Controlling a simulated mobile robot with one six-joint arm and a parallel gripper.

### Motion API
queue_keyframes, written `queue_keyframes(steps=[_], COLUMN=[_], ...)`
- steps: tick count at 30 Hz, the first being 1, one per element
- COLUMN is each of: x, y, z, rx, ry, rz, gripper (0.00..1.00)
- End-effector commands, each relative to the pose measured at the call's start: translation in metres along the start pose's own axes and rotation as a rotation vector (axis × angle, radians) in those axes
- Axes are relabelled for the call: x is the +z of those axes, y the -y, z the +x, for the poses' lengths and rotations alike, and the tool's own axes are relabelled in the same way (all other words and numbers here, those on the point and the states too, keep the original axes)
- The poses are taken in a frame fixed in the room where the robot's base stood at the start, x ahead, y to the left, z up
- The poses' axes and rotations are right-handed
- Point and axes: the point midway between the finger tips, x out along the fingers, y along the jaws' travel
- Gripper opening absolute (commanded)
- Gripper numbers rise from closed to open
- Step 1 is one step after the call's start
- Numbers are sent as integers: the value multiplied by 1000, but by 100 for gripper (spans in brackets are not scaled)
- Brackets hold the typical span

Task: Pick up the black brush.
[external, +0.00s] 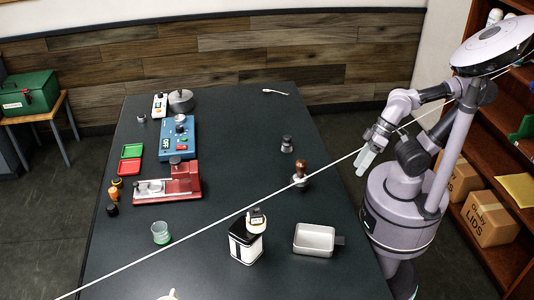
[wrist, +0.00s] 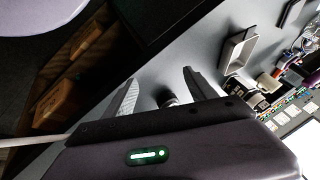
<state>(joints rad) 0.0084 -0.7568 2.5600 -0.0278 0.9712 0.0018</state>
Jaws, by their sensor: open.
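No object in view is plainly a black brush. A small dark upright piece (external: 287,144) stands on the table right of centre; it may be the brush, but I cannot tell. A brown-handled piece with a dark base (external: 300,173) stands just nearer the camera. My gripper (external: 365,160) hangs open and empty at the table's right edge, to the right of both. In the wrist view, my gripper (wrist: 160,76) shows spread fingers. A dark round object (wrist: 168,97) appears between them, partly hidden by my gripper body; I cannot tell which piece it is.
A metal tray (external: 315,240) and a black-and-white canister (external: 247,243) stand at the near right. A red device (external: 180,182) and a blue device (external: 179,138) occupy the left. The table's far right (external: 300,110) is mostly clear. A shelf (external: 505,180) stands behind me.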

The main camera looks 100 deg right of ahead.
Motion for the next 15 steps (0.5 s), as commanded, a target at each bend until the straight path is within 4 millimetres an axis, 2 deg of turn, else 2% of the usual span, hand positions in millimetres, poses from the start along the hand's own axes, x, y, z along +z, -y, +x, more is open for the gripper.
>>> queue_keyframes(steps=[3,5,8,9,10,12,15], x=[-3,-24,-102,-140,-167,-220,-268], y=[0,3,0,-8,-18,-49,-100], z=[-2,-14,-48,-60,-66,-74,-75], rx=[3,26,108,148,176,237,303], ry=[1,8,28,35,39,45,48], rz=[8,62,286,405,496,693,921], gripper=[65,65,65,65,65,65,65])
